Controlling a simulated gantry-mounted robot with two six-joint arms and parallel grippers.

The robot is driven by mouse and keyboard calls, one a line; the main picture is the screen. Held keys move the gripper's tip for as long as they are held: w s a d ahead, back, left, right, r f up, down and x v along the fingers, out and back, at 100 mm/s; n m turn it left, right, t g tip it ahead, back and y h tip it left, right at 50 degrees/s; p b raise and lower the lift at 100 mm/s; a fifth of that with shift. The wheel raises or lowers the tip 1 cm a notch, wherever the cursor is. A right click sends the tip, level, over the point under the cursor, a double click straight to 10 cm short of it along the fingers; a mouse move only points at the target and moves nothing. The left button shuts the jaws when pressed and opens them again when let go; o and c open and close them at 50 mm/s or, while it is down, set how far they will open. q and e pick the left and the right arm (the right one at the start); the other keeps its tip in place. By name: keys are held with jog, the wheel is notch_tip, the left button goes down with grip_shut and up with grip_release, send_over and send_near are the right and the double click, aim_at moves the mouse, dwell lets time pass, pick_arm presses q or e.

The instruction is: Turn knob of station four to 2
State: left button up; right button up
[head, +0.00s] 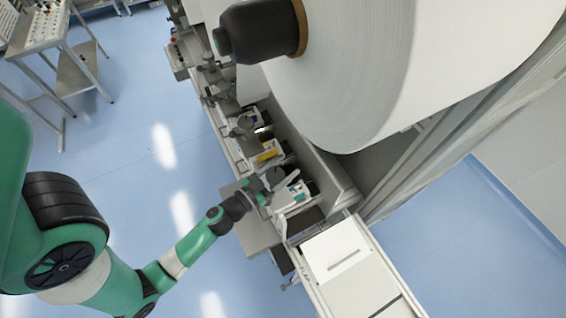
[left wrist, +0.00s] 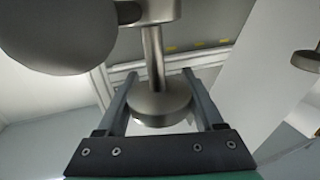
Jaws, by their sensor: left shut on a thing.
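My left gripper (head: 264,193) reaches the machine's row of stations from the left in the head view. In the left wrist view, its two dark fingers (left wrist: 160,95) stand on either side of a round grey metal knob (left wrist: 160,107) on a short shaft. The gripper is shut on this knob. In the head view the knob is too small and covered to make out. No station number or knob setting can be read. My right gripper is not in view.
A large white web roll (head: 380,70) hangs over the stations. More metal station fittings (head: 240,127) line the machine's edge. A large rounded grey part (left wrist: 60,35) is close above the gripper at left. A white drawer-like unit (head: 335,250) stands at lower right. Blue floor (head: 150,190) is open at left.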

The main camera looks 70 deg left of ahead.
pick_arm(q)
jog(key=o, duration=1.4)
jog(key=shift+c, duration=0.2)
jog(key=shift+s, duration=0.1)
jog(key=shift+v, duration=5.7)
